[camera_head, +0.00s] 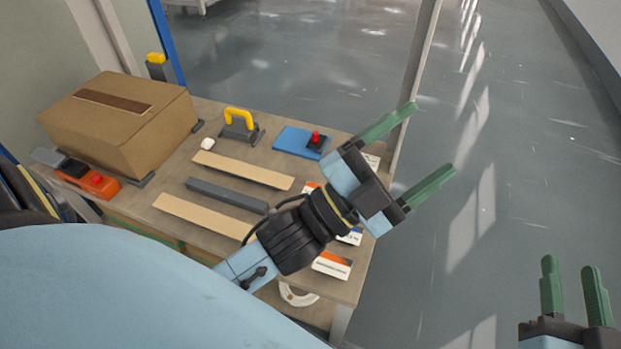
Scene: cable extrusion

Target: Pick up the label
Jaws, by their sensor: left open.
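Several white labels lie at the right end of the table. One label (332,264) with an orange band is near the front right corner, in plain view. A label with a blue band (350,237) is partly hidden by my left arm, and another white label (373,161) shows behind the gripper. A further orange-banded one (311,187) is mostly covered. My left gripper (431,139) is open and empty, its green fingers reaching past the table's right edge. My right gripper (570,264) is open and empty at the lower right, over the floor and away from the table.
A cardboard box (125,118) stands at the table's left. A yellow-handled tool (239,123), a blue plate with a red button (300,141) and an orange button box (90,182) are around it. Flat strips (227,197) lie mid-table. The floor at right is clear.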

